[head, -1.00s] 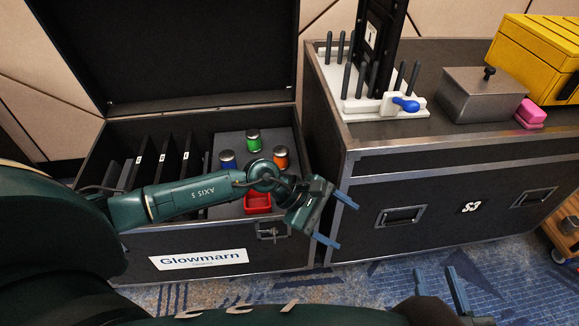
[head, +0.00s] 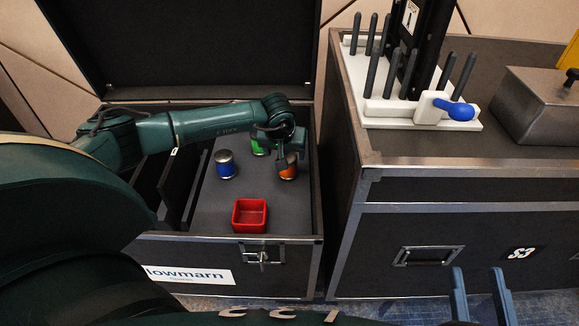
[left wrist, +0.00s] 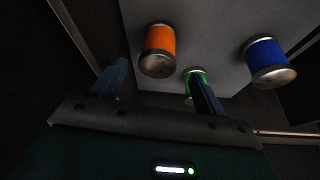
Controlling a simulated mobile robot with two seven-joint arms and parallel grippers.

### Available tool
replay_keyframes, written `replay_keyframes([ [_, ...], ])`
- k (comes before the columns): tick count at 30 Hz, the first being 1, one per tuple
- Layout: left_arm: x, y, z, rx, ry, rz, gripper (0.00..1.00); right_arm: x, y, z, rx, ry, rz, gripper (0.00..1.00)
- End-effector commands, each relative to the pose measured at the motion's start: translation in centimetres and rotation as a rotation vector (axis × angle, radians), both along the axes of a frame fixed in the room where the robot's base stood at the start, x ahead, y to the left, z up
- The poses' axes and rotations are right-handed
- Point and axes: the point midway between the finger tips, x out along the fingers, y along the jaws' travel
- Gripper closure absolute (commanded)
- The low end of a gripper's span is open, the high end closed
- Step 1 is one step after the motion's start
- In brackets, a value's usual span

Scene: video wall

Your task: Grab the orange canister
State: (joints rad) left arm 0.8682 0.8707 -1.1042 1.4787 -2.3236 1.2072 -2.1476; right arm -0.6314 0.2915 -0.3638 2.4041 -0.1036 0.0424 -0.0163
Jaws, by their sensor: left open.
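The orange canister (head: 289,173) stands on the grey panel inside the open case, its upper part partly hidden by my left gripper (head: 288,152). In the left wrist view the orange canister (left wrist: 159,44) shows beyond and between the two blue fingers of my left gripper (left wrist: 160,80), which are spread with nothing between them. I cannot tell from the head view whether they touch it. My right gripper (head: 479,287) is low at the right, its two fingers apart and empty.
A blue canister (head: 225,164) and a partly hidden green canister (head: 259,147) stand close by. A red open box (head: 250,215) is nearer the front of the case (head: 290,239). A second case at right carries a white rack (head: 425,110) with several dark pegs.

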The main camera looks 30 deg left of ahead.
Motion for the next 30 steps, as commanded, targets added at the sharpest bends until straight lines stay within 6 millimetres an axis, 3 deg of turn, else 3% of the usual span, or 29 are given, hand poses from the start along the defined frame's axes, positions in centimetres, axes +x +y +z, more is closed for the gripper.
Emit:
replay_keyframes([
  [1,0.4,0.0,-1.4,-0.002,0.000,0.001,0.28,0.0,0.1,-0.4,0.010,-0.004,0.004,0.64],
  [3,0.8,0.2,-2.3,-0.002,0.000,0.001,0.28,0.0,0.2,-0.4,0.022,-0.003,0.010,0.64],
  [10,1.4,0.4,-3.8,-0.003,-0.001,0.000,0.28,0.0,0.3,-0.3,0.044,-0.002,0.019,0.64],
  [15,2.1,0.6,-6.4,-0.003,0.000,0.002,0.28,0.0,0.4,-0.9,0.074,-0.008,0.034,0.64],
  [18,2.7,0.7,-7.6,-0.004,-0.001,0.002,0.28,0.4,0.5,0.5,0.075,-0.077,0.046,0.64],
  [22,3.0,0.9,-8.3,-0.004,-0.002,-0.001,0.28,0.7,0.3,1.6,0.068,-0.139,0.048,0.64],
  [30,3.1,0.9,-8.2,-0.003,-0.002,-0.002,0.31,0.7,0.3,1.8,0.066,-0.143,0.047,0.64],
])
